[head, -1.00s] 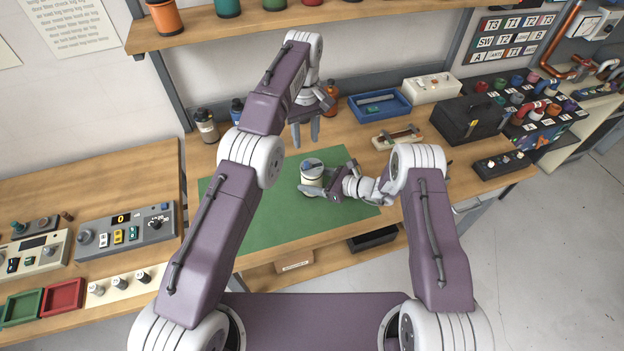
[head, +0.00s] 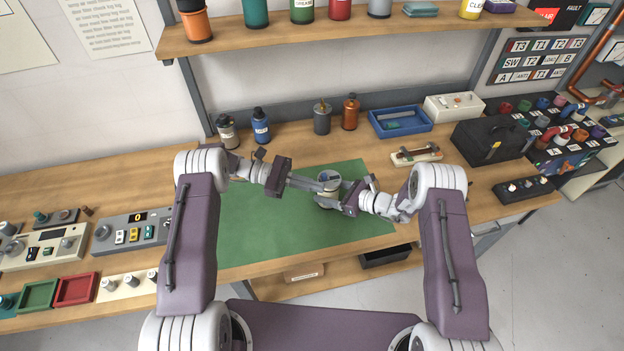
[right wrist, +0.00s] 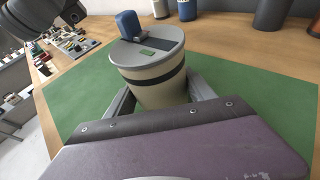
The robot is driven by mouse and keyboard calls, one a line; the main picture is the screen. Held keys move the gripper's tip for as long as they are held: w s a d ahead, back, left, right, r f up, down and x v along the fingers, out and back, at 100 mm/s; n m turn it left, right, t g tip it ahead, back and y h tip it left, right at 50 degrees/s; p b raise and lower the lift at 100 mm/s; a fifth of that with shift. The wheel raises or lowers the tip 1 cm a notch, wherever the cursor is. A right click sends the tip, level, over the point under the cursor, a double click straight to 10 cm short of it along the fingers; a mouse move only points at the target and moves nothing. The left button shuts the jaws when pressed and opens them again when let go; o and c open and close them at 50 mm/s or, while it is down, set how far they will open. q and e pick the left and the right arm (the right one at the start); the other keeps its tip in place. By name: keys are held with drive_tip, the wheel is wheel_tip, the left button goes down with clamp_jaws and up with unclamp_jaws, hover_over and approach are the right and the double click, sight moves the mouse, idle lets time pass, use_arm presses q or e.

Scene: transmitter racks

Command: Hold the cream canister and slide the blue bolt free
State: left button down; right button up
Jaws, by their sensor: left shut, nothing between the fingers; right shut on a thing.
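The cream canister (head: 328,182) stands upright on the green mat (head: 270,230). In the right wrist view the canister (right wrist: 160,85) has a grey lid, a dark band and the blue bolt (right wrist: 130,25) on its lid. My right gripper (head: 335,200) is shut on the canister, one finger on each side; it also shows in the right wrist view (right wrist: 160,100). My left gripper (head: 320,186) is shut and empty, its fingertips close to the lid from the left. I cannot tell whether they touch the bolt.
Several bottles, including a blue one (head: 261,127) and an orange one (head: 350,112), stand at the back. A blue tray (head: 400,120), a white box (head: 454,107) and a black toolbox (head: 487,142) stand to the right. The mat's left part is clear.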

sight(322, 178)
drive_tip(key=shift+s+a, duration=0.1)
drive_tip(key=shift+s, duration=0.1)
use_arm(q)
drive_tip(key=a+f+n+t, duration=0.3)
drive_tip(key=a+n+t, duration=0.4)
drive_tip(key=a, duration=0.7)
drive_tip(key=shift+w+a+n+t+h, duration=0.3)
drive_tip(key=shift+t+h, duration=0.1)
drive_tip(key=shift+t, duration=0.1)
drive_tip(key=shift+f, duration=0.1)
drive_tip(key=x, duration=1.4)
drive_tip(key=x, duration=0.4)
drive_tip(key=shift+d+f, duration=0.1)
drive_tip(key=shift+s, duration=0.1)
use_arm(e)
drive_tip(key=shift+a, duration=0.1)
